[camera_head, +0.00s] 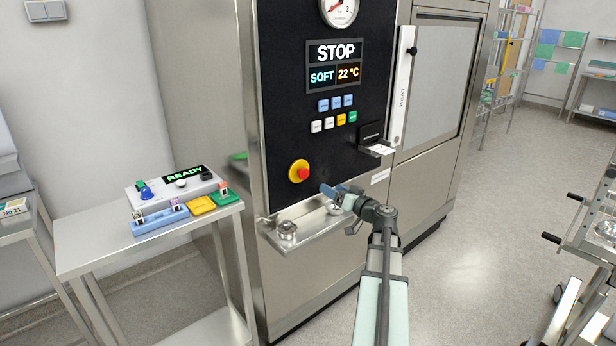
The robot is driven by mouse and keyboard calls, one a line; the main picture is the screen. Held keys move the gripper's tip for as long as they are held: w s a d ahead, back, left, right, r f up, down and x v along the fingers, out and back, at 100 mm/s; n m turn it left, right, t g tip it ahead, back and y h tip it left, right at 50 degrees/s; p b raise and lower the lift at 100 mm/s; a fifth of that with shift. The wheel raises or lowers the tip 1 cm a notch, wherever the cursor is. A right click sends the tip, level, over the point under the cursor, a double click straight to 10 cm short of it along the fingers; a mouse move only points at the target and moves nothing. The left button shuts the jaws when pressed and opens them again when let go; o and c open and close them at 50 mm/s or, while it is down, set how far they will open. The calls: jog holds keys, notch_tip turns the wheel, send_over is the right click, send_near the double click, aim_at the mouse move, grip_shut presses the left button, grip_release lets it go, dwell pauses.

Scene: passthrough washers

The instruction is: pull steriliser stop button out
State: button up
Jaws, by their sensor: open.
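The steriliser's stop button (299,171) is a red mushroom knob on a yellow base, low on the black control panel (280,120). The display (335,66) above it reads STOP, SOFT and 22 °C. My gripper (326,189) is to the right of the button and slightly lower, with its blue fingers pointing left toward it. It is open, and a gap shows between the fingers and the button. Whether the button sits pressed in or out cannot be told from this angle.
A metal shelf (305,228) with small round metal parts juts out below the panel. A printer slot (376,149) with paper sticks out at right. A side table (85,240) at left holds a READY device (175,188). A trolley (590,240) stands at far right; the floor between is clear.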

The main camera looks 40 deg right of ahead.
aim_at(306, 174)
jog(key=shift+n, duration=0.6)
jog(key=w, duration=1.4)
jog(key=shift+s, duration=0.1)
grip_shut()
